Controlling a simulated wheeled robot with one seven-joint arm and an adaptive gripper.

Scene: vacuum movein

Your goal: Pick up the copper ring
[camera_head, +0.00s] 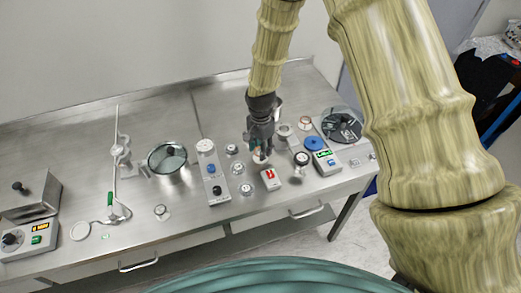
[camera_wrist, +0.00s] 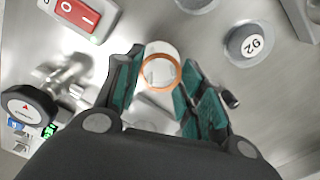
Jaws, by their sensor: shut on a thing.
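The copper ring (camera_wrist: 146,75) shows in the wrist view as a thin orange circle around a pale round piece. It lies between the teal-padded fingers of my gripper (camera_wrist: 161,66), which are shut on it. The right finger is against its right side. In the head view my gripper (camera_head: 261,151) points down over the front middle of the steel bench. There the fingers mostly hide the ring, and I cannot tell whether it is clear of the surface below.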

